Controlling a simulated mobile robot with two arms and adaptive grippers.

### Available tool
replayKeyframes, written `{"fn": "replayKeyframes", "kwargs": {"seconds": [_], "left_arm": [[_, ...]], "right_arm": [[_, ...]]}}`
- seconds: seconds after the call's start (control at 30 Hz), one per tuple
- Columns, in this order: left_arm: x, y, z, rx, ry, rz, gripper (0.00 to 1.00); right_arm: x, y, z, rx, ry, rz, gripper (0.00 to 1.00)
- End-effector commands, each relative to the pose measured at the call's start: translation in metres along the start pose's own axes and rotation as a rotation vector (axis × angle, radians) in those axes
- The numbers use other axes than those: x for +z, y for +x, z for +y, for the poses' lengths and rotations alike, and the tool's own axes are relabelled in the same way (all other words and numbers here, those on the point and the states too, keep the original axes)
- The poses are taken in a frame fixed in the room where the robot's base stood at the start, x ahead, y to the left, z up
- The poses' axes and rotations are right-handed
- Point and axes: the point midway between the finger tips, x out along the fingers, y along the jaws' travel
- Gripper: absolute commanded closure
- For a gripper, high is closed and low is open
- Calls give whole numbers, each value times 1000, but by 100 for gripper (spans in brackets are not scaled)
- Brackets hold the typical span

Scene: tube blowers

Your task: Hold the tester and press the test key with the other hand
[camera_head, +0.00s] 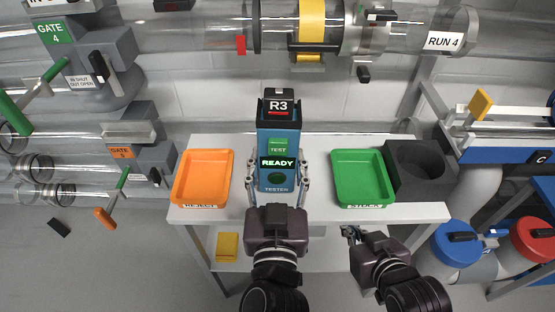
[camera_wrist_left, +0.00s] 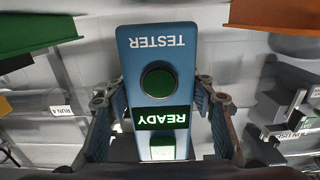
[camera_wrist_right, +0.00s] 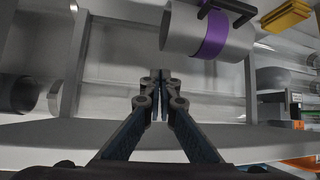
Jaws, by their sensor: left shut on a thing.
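The blue tester (camera_head: 262,150) stands upright on the white table, with a black cartridge marked R3 (camera_head: 279,107) in its top. My left gripper (camera_head: 278,184) is shut on the tester, one finger on each side; the left wrist view shows the tester (camera_wrist_left: 125,60) between the fingers. My right gripper (camera_head: 349,232) is shut and empty at the table's front edge, right of and below the tester. Its fingertips meet in the right wrist view (camera_wrist_right: 159,80).
An orange tray (camera_head: 176,190) is left of the tester; a green tray (camera_head: 384,190) is right, beside a dark round holder (camera_head: 418,145). Clear tubes run behind and left. A yellow block (camera_head: 228,246) lies below the table top. Blue and red lidded canisters stand far right.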

Motion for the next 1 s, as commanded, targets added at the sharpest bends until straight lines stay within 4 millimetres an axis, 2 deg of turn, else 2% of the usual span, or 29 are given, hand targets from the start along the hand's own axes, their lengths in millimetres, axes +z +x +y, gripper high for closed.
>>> {"fn": "replayKeyframes", "kwargs": {"seconds": [0.03, 1.0], "left_arm": [[-5, 1, 2, -8, -30, -2, 91], [-1, 1, 2, -8, -30, -2, 91]], "right_arm": [[-1, 0, 0, -1, 0, 5, 100], [-24, 3, -3, -6, -1, 101, 100]]}}
